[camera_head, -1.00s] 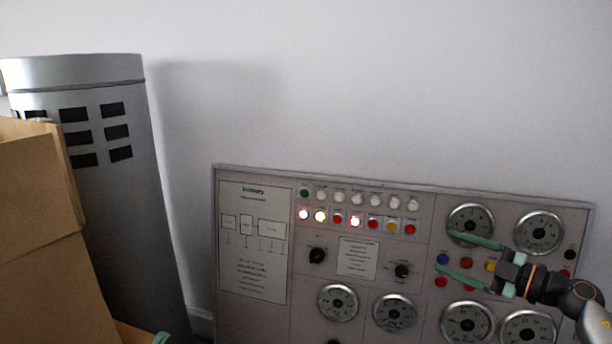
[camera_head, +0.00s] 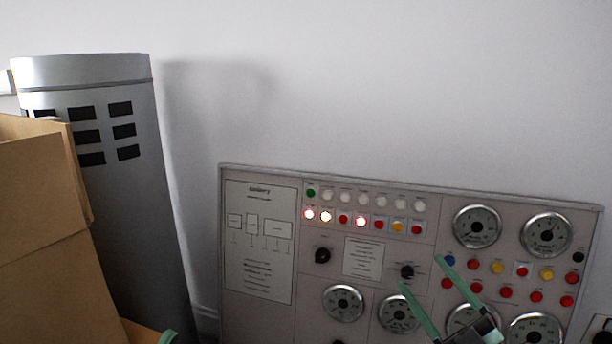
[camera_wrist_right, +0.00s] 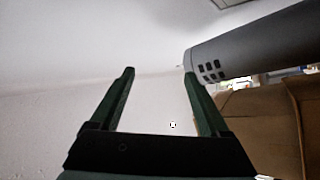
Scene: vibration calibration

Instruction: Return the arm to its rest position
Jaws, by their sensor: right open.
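My right gripper (camera_head: 424,272) shows at the bottom right of the head view, in front of the control panel (camera_head: 262,308). Its two green fingers point up and are spread apart with nothing between them. In the right wrist view the same open gripper (camera_wrist_right: 160,72) has only white wall between its fingertips. Most of the right arm is out of the head view. A small green tip (camera_head: 168,337) at the bottom left of the head view may be part of my left gripper; the rest of it is hidden or out of frame.
The panel carries gauges (camera_head: 478,227), knobs (camera_head: 322,255), and red, yellow and white lamps, several of them lit. A grey cylinder (camera_head: 165,230) with dark slots and cardboard boxes (camera_head: 45,200) stand at the left. The white wall (camera_head: 400,90) above the panel is bare.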

